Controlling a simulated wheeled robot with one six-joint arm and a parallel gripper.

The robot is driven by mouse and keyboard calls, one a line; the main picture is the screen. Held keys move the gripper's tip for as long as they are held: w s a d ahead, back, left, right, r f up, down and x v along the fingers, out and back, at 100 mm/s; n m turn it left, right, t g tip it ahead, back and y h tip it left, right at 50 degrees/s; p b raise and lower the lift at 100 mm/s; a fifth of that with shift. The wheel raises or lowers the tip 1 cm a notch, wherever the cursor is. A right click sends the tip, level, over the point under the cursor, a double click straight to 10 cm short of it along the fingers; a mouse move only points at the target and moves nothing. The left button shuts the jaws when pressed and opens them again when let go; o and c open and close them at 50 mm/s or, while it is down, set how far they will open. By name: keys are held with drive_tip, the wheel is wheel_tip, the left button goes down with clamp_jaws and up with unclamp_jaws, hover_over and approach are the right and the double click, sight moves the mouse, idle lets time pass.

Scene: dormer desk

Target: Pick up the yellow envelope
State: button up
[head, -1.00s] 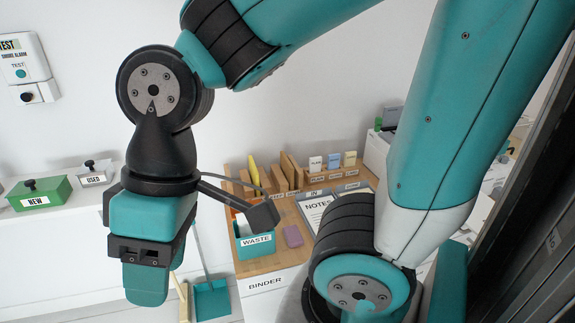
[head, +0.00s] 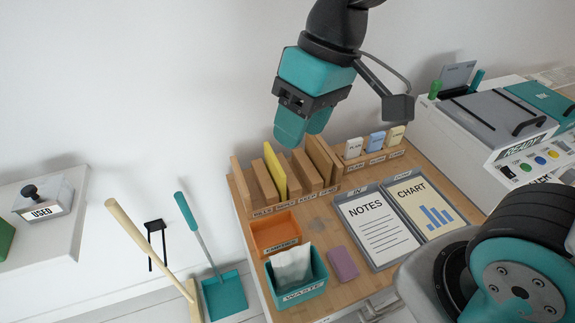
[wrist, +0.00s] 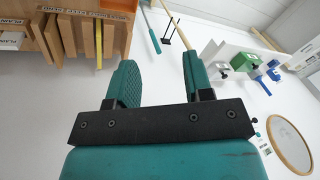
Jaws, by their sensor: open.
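The yellow envelope (head: 275,169) stands upright in a rack of brown wooden dividers (head: 323,158) at the back left of the desk. My gripper (head: 304,132) hangs just above and behind the rack in the head view, apart from the envelope. In the wrist view my gripper's two teal fingers (wrist: 159,78) stand apart with nothing between them.
An orange tray (head: 275,236), a teal waste bin (head: 316,288) and a purple block (head: 342,263) stand in front of the rack. Notes (head: 377,222) and chart (head: 426,205) trays lie to the right, small cards (head: 376,141) behind. A broom (head: 150,240) and dustpan (head: 224,296) stand left.

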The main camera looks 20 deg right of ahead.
drive_tip(key=w+f+m+h+b, duration=0.15)
drive_tip(key=w+f, duration=0.45)
drive_tip(key=w, duration=0.6)
drive_tip(key=m+h+b, duration=0.2)
drive_tip(key=m+b, duration=0.1)
drive_tip(key=m, duration=0.2)
approach(273, 159)
drive_tip(key=shift+n, duration=0.25)
wheel_tip(273, 159, down, 7)
drive_tip(key=p, duration=0.2)
drive_tip(key=shift+w+f+p, duration=0.15)
drive_tip(key=shift+p, duration=0.25)
drive_tip(key=shift+d+f+p, duration=0.1)
drive_tip(key=shift+f+p, duration=0.5)
drive_tip(key=shift+f, duration=0.9)
drive_tip(key=shift+d+f+p, duration=0.15)
drive_tip(key=shift+f+p, duration=0.4)
drive_tip(key=shift+f, duration=1)
clamp_jaws()
